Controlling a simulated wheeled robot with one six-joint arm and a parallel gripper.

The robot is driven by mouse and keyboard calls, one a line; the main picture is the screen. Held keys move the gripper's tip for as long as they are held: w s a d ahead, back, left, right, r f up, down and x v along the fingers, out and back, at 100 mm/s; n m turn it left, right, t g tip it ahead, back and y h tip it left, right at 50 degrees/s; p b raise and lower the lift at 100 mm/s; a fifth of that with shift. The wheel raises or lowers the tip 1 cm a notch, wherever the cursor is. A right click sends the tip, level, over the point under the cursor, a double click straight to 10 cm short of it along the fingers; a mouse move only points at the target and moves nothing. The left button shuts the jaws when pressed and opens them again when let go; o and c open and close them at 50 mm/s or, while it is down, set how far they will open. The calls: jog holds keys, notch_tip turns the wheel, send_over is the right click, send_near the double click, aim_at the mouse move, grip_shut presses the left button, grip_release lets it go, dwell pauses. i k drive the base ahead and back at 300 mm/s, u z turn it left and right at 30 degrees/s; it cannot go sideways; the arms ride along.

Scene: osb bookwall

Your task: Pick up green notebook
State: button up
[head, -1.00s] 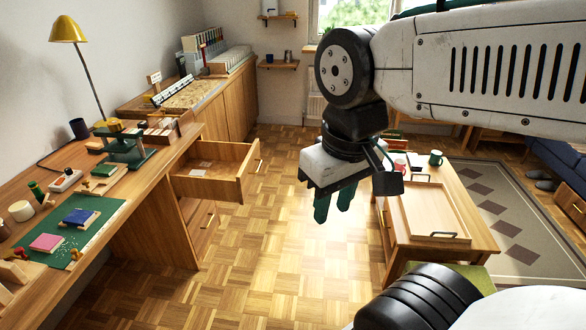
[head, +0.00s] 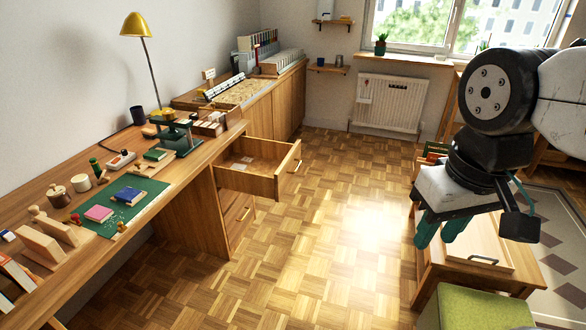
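A small green notebook-like item (head: 156,154) lies flat on the wooden desk (head: 185,172) at the left, just in front of a dark green press. A gap shows between the fingers, and I see nothing held. It is well apart from the desk, over the floor and low table side.
An open drawer (head: 285,172) juts from the desk into the room. A yellow lamp (head: 138,25) and the press (head: 178,133) stand on the desk. A low table (head: 475,280) and a green stool (head: 475,308) are at the right. The parquet floor between is clear.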

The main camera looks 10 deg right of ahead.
aim_at(153, 155)
jog(key=u, duration=0.6)
jog(key=i, duration=0.85)
jog(key=u, duration=0.5)
jog(key=i, duration=1.1)
jog(key=z, duration=0.3)
